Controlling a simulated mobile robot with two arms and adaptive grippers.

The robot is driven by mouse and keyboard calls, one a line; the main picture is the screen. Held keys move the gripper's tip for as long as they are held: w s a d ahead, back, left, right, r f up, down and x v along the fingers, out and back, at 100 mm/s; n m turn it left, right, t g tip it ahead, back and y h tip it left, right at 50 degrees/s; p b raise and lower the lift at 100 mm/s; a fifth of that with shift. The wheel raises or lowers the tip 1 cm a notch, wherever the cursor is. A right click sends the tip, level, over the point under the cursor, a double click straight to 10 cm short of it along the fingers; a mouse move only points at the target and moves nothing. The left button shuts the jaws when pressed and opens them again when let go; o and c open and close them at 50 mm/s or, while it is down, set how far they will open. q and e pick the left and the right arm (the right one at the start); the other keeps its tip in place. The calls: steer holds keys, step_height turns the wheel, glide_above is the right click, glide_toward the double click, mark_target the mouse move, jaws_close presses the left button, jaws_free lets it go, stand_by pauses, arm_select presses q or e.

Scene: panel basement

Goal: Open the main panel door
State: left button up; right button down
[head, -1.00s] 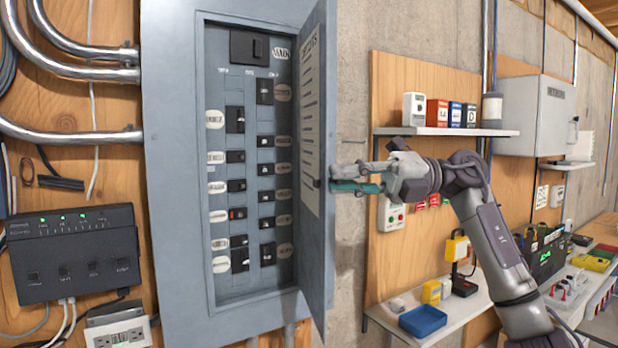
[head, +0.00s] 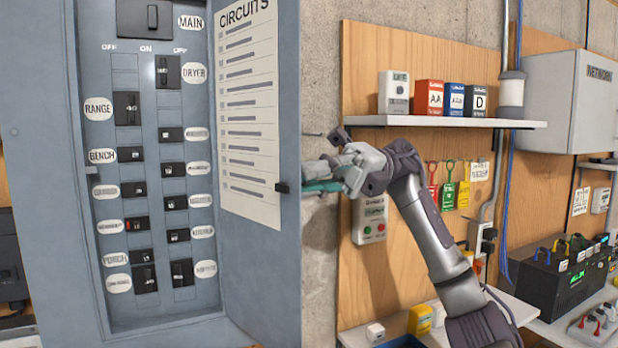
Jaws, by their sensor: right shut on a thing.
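The grey main panel door (head: 262,265) stands swung open to the right of the panel box (head: 90,300), with its inner face and paper circuit list showing. A small black latch (head: 282,187) is at its free edge. My right gripper (head: 315,178) is at that edge, shut on the door, with its fingertips partly hidden behind it. The exact part it holds is hidden. Behind the opening, the rows of black breakers (head: 127,108) and the main switch (head: 145,18) are exposed. My left gripper is not in view.
A shelf (head: 440,121) with small boxes is mounted on a plywood board (head: 385,270) right of the door. Lockout tags (head: 448,185) and a red-and-green button box (head: 369,220) hang below it. A bare concrete strip (head: 320,80) lies between door and board.

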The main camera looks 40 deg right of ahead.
steer(key=shift+d, duration=0.15)
stand_by(0.3)
steer(key=c, duration=1.1)
jaws_free()
steer(key=shift+w, duration=0.1)
steer(key=shift+c, duration=0.2)
steer(key=d, duration=1.2)
steer(key=shift+w, duration=0.15)
steer(key=shift+a, duration=0.1)
